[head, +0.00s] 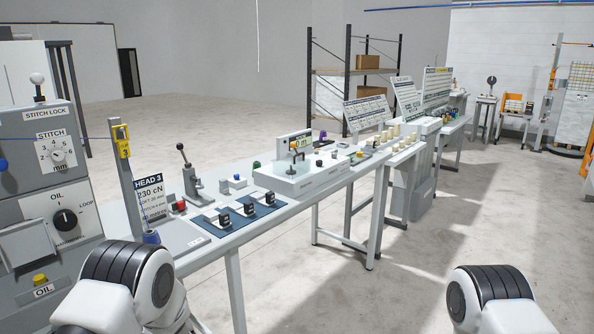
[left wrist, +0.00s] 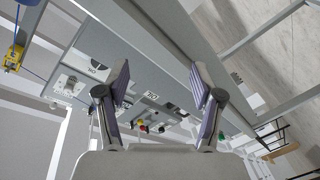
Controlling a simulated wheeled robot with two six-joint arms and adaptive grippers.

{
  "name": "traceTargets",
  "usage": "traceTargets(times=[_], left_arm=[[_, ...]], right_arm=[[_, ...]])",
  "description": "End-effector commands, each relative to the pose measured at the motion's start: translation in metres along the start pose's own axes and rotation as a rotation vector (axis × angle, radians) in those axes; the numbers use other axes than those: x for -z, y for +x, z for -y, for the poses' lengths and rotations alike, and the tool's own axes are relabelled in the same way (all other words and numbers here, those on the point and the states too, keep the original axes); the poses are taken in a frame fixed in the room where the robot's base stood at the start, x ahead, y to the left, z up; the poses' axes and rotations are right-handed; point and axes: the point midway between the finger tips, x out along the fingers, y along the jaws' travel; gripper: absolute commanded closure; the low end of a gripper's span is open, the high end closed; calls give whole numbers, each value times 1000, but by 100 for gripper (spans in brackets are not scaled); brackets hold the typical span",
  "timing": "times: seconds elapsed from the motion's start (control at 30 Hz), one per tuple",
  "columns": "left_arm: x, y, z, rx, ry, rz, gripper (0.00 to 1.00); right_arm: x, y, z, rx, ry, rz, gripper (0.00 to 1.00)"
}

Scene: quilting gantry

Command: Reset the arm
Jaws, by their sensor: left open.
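My left gripper (left wrist: 158,95) shows in the left wrist view with its two purple-lined fingers spread wide apart and nothing between them. Behind the fingers, that view shows the grey machine panel (left wrist: 95,45) and frame beams, seen at a tilt. In the head view my left arm (head: 125,285) shows at the lower left, in front of the grey panel and the table. My right arm (head: 495,300) shows at the lower right, over open floor. Neither gripper's fingers can be seen in the head view.
A grey control panel (head: 50,175) with STITCH and OIL dials stands close at the left. A long table (head: 235,238) holds a yellow-topped post (head: 122,145), a lever device (head: 190,178), a blue mat and a white instrument box (head: 300,178). The floor (head: 400,280) at right is clear.

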Motion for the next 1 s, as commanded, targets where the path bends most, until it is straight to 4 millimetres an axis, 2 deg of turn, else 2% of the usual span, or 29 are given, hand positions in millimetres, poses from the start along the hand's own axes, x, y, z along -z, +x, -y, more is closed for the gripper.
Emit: traceTargets(times=[0.03, 0.07, 0.17, 0.2, 0.27, 0.3, 0.37, 0.4, 0.43, 0.5, 0.6, 0.63, 0.7, 0.9, 0.97, 1.0], left_arm=[[-9, -3, 30, 10, 100, 75, 33], [-15, -8, 48, 14, 167, 132, 33], [-35, -34, 119, 31, 426, 376, 33], [-41, -52, 150, 37, 538, 494, 33], [-44, -84, 195, 45, 699, 680, 33], [-43, -108, 222, 45, 799, 806, 33], [-35, -148, 258, 36, 942, 999, 33], [-27, -176, 278, 22, 1028, 1126, 33], [-20, -195, 290, 7, 1086, 1217, 33], [-2, -236, 310, -44, 1206, 1407, 33], [16, -274, 326, -129, 1327, 1599, 33], [18, -281, 329, -161, 1358, 1641, 33], [20, -285, 332, -197, 1407, 1679, 33], [19, -284, 332, -206, 1413, 1674, 33], [19, -284, 331, -206, 1412, 1673, 55], [18, -284, 331, -206, 1412, 1672, 58]], right_arm=[[0, 0, 0, 0, 0, 0, 60], [0, 0, 0, 0, -1, 0, 60], [0, 0, 0, 0, -1, 0, 60], [0, 0, 0, 0, -1, 0, 60], [0, 0, 0, 0, -1, 0, 60], [0, 0, 0, 0, -1, 0, 60], [0, 0, 0, 0, -1, 0, 60], [0, 0, 0, 0, -1, 0, 60], [0, 0, 0, 0, -1, 0, 60], [0, 0, 0, 0, -1, 0, 60], [0, 0, 0, 0, -1, 0, 60], [0, 0, 0, 0, -1, 0, 60], [0, 0, 0, 0, -1, 0, 60], [0, 0, 0, 0, -1, 0, 60], [0, 0, 0, 0, -1, 0, 60], [0, 0, 0, 0, -1, 0, 60]])
